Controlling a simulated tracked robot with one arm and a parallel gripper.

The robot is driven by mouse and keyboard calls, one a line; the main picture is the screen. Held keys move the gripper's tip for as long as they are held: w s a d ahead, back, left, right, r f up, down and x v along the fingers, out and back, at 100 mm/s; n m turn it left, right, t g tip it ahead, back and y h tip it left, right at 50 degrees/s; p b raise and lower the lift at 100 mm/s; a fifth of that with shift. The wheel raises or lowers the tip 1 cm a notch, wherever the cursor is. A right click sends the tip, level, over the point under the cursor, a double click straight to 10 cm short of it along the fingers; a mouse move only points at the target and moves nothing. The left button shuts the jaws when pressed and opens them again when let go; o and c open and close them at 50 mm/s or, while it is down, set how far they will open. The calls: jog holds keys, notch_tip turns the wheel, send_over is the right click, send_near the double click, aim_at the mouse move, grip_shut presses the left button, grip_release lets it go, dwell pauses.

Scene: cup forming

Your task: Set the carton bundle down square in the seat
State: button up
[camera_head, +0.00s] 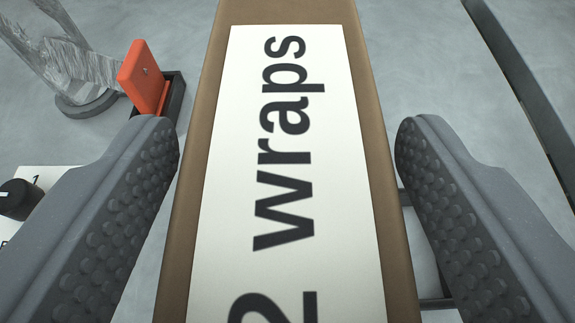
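The carton bundle (372,130) is a long brown block with a white label reading "2 wraps", or part of a longer text cut off at the bottom. It runs up the middle of the view and leaves it at top and bottom. My gripper (288,135) is open, with one studded grey finger on each side of the bundle. The seat cannot be clearly made out; dark rails (437,303) show partly behind the right finger.
An orange upright block (146,78) in a black holder stands at upper left. Behind it is a crumpled grey, film-like object (75,62) on a round base. A white panel with a black knob (17,199) is at far left. A dark bar (525,85) crosses the upper right. Grey floor lies around.

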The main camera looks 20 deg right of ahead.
jog(key=shift+o, duration=1)
jog(key=v, duration=1.3)
jog(key=shift+s+r+p, duration=0.15)
jog(key=shift+s+p, duration=0.2)
jog(key=shift+p, duration=0.05)
jog(key=shift+a, duration=0.15)
jog(key=w+a+r+n+t+y, duration=0.1)
jog(key=a+r+y, duration=0.15)
jog(key=r, duration=0.75)
jog(key=w+a+r+n+t+y, duration=0.15)
jog(key=a+r, duration=0.25)
jog(key=r, duration=0.7)
jog(key=s+d+r, duration=0.1)
jog(key=s+r, duration=0.3)
jog(key=r, duration=0.3)
jog(key=s+d+r, duration=0.2)
jog(key=s+r, duration=0.3)
jog(key=r, duration=0.3)
jog(key=s+d+r+n, duration=0.1)
jog(key=s+d+r, duration=0.1)
jog(key=s+r, duration=0.2)
notch_tip(320, 180, up, 4)
jog(key=shift+s+f, duration=0.1)
jog(key=shift+s, duration=0.25)
